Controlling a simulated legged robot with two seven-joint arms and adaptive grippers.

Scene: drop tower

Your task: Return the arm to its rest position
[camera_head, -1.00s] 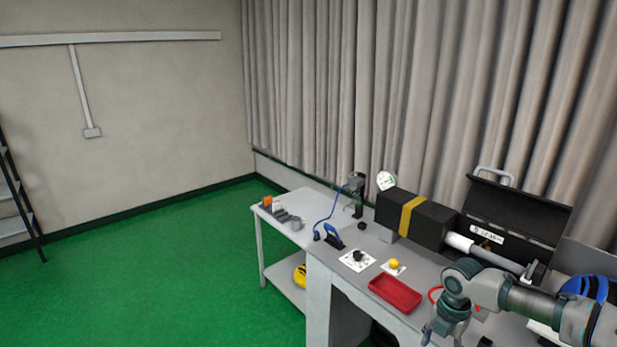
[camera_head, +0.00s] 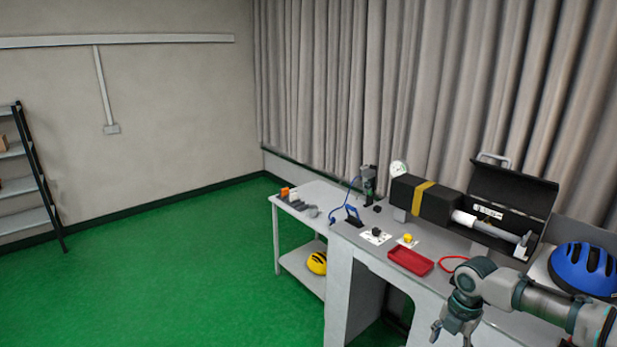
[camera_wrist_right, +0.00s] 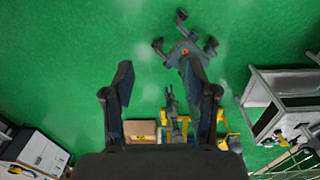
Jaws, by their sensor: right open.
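My right arm comes in from the right in the head view, in front of the workbench. Its gripper (camera_head: 455,330) hangs low at the bottom edge, by the bench's front edge. In the right wrist view the same gripper (camera_wrist_right: 160,90) has its two dark fingers spread wide apart. My left gripper is not in view.
The workbench (camera_head: 345,240) holds a red tray (camera_head: 410,261), a black box with a yellow band (camera_head: 424,198), an open black case (camera_head: 512,195) and a blue helmet (camera_head: 583,268). A shelf (camera_head: 30,185) stands left. Green floor (camera_head: 170,280) is clear.

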